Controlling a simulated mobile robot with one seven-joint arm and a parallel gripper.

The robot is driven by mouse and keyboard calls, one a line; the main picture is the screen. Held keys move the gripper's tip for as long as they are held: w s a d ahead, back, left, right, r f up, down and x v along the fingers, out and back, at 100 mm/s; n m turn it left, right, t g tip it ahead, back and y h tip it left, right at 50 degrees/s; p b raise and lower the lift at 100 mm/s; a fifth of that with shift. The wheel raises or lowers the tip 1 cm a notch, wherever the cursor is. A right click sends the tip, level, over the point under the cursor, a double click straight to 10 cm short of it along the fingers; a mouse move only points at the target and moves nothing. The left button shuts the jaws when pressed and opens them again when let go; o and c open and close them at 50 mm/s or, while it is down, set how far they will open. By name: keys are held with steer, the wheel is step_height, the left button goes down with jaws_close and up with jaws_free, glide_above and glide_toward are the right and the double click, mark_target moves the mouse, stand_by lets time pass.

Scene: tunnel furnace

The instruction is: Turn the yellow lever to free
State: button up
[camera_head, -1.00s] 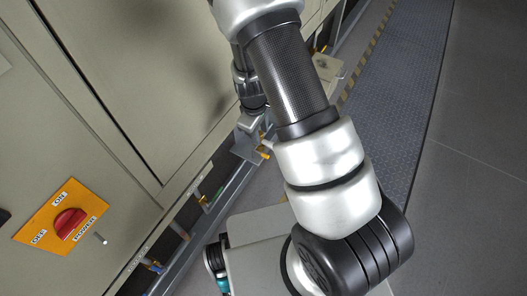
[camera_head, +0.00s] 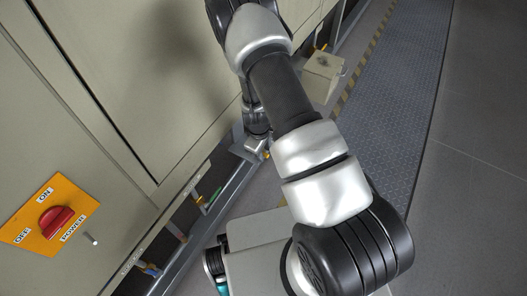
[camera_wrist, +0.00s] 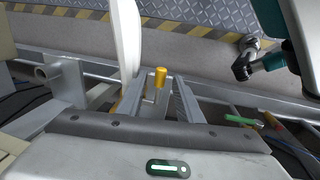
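The yellow lever (camera_wrist: 160,77) shows in the wrist view as a short upright yellow cylinder near the middle. My gripper (camera_wrist: 159,92) is open, its two long grey fingers on either side of the lever's line. The lever appears between or just beyond the fingertips; I cannot tell if they touch it. In the head view, my gripper (camera_head: 255,143) is low beside the machine's lower rail, partly hidden by my wrist. A small yellow piece (camera_head: 267,156) shows next to it, likely the lever. The lever's base and any label are hidden.
A green handle (camera_wrist: 240,119) lies to the right in the wrist view. The machine's large panel (camera_head: 175,85) runs along the left, with a red power switch (camera_head: 55,220). A beige box (camera_head: 320,76) stands beyond my gripper. The metal walkway (camera_head: 400,90) is clear.

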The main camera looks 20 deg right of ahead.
jaws_close()
steer(key=shift+a, duration=0.1)
stand_by(0.3)
steer(key=shift+s+a+m+g+b, duration=0.1)
steer(key=shift+a+m+g+b, duration=0.2)
steer(key=shift+a+m, duration=1.25)
steer(key=shift+s+a+m+g+b, duration=0.1)
steer(key=shift+a+m+g+b, duration=0.2)
steer(key=shift+m, duration=2.5)
steer(key=shift+s+a+m+g+b, duration=0.1)
steer(key=shift+a+m+g+b, duration=0.2)
steer(key=shift+a+m, duration=1.2)
steer(key=shift+d+m, duration=0.65)
steer(key=shift+m, duration=0.1)
